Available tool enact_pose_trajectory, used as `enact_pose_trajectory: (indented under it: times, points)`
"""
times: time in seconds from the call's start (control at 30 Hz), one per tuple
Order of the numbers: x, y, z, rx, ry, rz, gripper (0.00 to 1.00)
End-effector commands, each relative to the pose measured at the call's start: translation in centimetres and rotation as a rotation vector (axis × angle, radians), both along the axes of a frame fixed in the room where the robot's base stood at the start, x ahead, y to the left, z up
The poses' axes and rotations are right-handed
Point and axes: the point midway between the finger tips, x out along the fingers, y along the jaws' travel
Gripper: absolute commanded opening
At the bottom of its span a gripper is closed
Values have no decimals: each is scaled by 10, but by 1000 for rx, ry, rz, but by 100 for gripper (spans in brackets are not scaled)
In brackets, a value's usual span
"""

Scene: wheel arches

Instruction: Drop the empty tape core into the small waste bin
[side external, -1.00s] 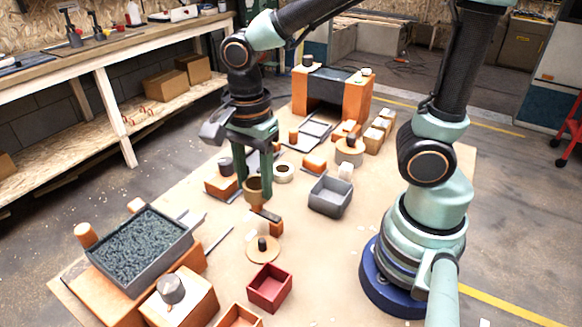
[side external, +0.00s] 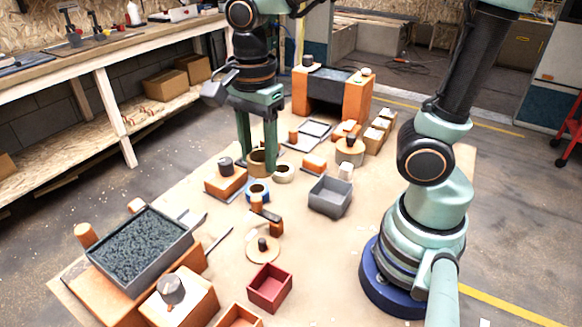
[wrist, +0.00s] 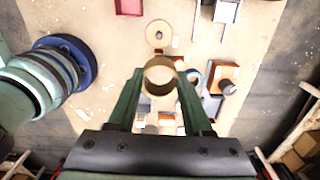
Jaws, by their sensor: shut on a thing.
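My gripper (side external: 258,167) is shut on the empty tape core (side external: 257,157), a brown cardboard ring between its two green fingers. The core also shows between the fingertips in the wrist view (wrist: 148,77), held with its opening facing the camera. It is above the table, near a blue-rimmed roll (side external: 258,198) and a pale roll (side external: 284,173). A small grey open bin (side external: 330,203) stands to its right, apart from it. A dark red open bin (side external: 268,290) stands nearer the camera. I cannot tell which is the waste bin.
A grey tray of dark granules (side external: 140,290) on an orange block stands at the front left. An orange and black arch (side external: 333,93) stands at the back. Bare table lies right of the red bin.

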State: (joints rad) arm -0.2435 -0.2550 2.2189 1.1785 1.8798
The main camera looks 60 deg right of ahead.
Motion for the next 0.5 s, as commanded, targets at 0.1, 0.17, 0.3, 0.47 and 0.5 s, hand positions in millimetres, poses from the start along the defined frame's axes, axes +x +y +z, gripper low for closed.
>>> enact_pose_trajectory:
  times: [0.1, 0.17, 0.3, 0.47, 0.5]
  points:
    - [2, -35, -7, 0, 0, -113, 0]
    - [1, -54, -11, 0, 0, -177, 0]
    - [-7, -98, -21, 0, 1, -326, 0]
    - [-24, -144, -31, 0, 1, -489, 0]
    - [-29, -153, -34, 0, 0, -526, 0]
